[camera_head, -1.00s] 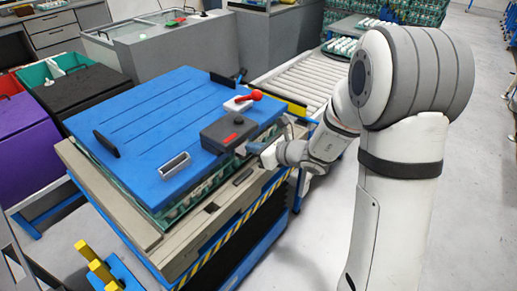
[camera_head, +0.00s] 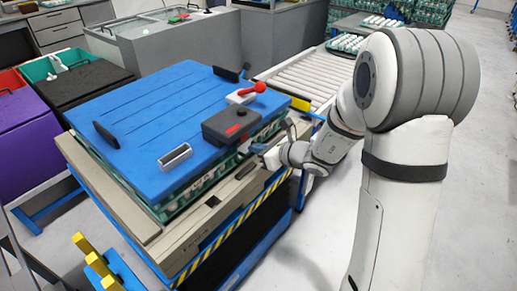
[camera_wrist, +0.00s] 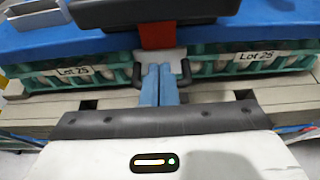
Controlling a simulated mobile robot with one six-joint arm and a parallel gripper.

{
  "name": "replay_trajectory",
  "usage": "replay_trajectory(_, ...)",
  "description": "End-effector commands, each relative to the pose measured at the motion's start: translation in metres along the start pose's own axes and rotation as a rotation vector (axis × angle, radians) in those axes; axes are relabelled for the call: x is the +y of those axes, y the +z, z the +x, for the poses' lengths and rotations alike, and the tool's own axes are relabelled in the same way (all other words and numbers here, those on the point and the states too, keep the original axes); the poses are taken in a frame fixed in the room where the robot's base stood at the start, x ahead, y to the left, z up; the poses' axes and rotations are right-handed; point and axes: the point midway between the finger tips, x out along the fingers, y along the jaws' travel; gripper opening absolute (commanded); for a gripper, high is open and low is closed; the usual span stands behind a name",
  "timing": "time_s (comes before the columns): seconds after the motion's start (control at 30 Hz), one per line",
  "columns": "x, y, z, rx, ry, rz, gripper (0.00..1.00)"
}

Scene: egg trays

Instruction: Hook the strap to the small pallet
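A dark grey strap box (camera_head: 231,126) sits on the blue lid (camera_head: 160,115) near its right edge. Its red strap (camera_wrist: 157,36) comes down over the lid's edge to a pale end piece (camera_wrist: 160,57) with dark wire loops on both sides. My gripper (camera_wrist: 158,72) has its two blue fingers close together on this end piece, in front of the green egg trays (camera_wrist: 235,65). In the head view my gripper (camera_head: 268,157) is at the lid's right side, partly hidden. The small pallet (camera_head: 112,204) is the beige-grey slab under the trays; it shows below the fingers in the wrist view (camera_wrist: 30,108).
A red-handled lever (camera_head: 252,92) and a small metal-rimmed holder (camera_head: 175,157) sit on the lid. A roller conveyor (camera_head: 307,75) stands behind my gripper. Purple and black bins (camera_head: 85,85) are at the left. The floor (camera_head: 325,235) at the front right is clear.

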Motion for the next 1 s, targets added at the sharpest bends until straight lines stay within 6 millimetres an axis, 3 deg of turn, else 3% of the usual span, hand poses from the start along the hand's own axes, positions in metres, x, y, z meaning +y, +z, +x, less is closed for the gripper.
replay_trajectory(1.0, 0.000, -0.051, 0.019, 0.002, -0.001, 0.002, 0.00)
